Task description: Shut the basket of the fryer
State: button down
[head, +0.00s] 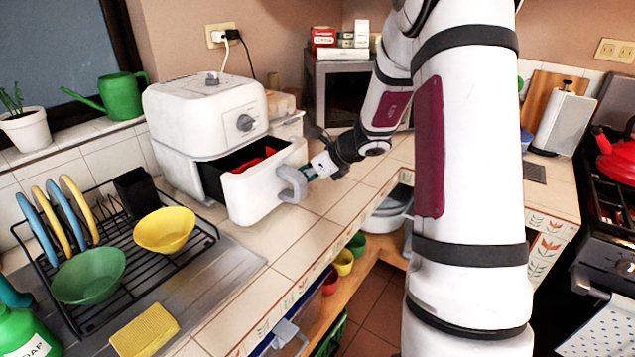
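The white fryer (205,112) stands on the tiled counter at the left, against the wall. Its basket (240,201) is pulled out toward the counter's front edge, with the dark inside showing and something red in it. The basket's grey handle (291,184) sticks out at the front. My gripper (309,173) is at the right side of the handle, very close to it or touching it. The fingers are small and partly hidden, so I cannot tell whether they are open or shut.
A black dish rack (178,262) with bowls and plates stands left of the basket. A green watering can (121,97) sits on the ledge behind. A microwave (345,88) stands behind my arm. The counter in front of the basket is clear.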

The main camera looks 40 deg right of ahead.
jog(key=w+a, duration=0.1)
jog(key=w, duration=0.2)
jog(key=w+a, duration=0.1)
jog(key=w, duration=0.3)
jog(key=w+a, duration=0.2)
jog(key=w, duration=0.2)
jog(key=shift+w+a, duration=0.15)
jog(key=shift+w, duration=0.05)
jog(key=shift+r, duration=0.1)
